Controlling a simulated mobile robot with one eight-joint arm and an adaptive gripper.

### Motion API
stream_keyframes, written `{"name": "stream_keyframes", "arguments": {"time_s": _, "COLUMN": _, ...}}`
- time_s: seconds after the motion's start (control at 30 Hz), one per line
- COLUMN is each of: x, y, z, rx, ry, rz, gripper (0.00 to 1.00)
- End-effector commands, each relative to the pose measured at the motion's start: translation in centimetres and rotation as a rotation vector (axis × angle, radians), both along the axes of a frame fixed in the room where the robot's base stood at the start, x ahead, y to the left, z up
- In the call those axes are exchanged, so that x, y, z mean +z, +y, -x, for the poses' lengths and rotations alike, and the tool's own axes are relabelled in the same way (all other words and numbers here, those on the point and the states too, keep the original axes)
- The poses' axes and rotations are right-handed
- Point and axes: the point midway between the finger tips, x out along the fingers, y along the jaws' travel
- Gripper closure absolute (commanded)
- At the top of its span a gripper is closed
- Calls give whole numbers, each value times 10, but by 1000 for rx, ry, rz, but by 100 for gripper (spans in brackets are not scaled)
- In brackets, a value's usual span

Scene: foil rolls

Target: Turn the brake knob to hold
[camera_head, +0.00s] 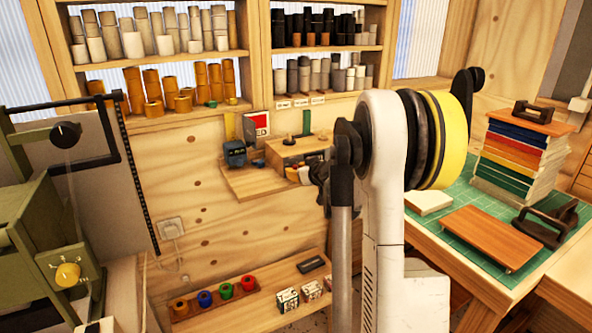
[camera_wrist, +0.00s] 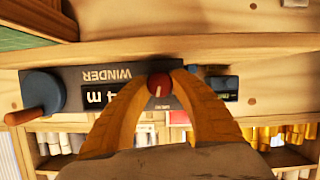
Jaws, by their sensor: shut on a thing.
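In the wrist view a dark winder unit (camera_wrist: 120,72) shows upside down, with the word WINDER and a display reading 4 m, partly covered by my gripper. A round red knob (camera_wrist: 158,85) with a pale pointer line sits on its face. My gripper (camera_wrist: 160,82) has its two tan fingers closed around this knob, one on each side. The small label by the knob is too small to read, so its setting cannot be told.
A blue round part with an orange handle (camera_wrist: 43,92) stands at one end of the winder. In the head view a wall shelf (camera_head: 262,183) holds small items. A green machine (camera_head: 35,230) stands left, and a bench with a green mat (camera_head: 465,200) stands right.

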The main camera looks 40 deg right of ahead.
Motion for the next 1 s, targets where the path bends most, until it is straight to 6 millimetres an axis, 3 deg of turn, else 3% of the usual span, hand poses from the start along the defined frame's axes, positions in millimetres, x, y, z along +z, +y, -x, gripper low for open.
{"name": "stream_keyframes", "arguments": {"time_s": 0.6, "x": -1, "y": -2, "z": 0, "rx": 0, "ry": -131, "rz": -547, "gripper": 100}}
{"name": "stream_keyframes", "arguments": {"time_s": 1.0, "x": -1, "y": -1, "z": 0, "rx": 1, "ry": -181, "rz": -756, "gripper": 100}}
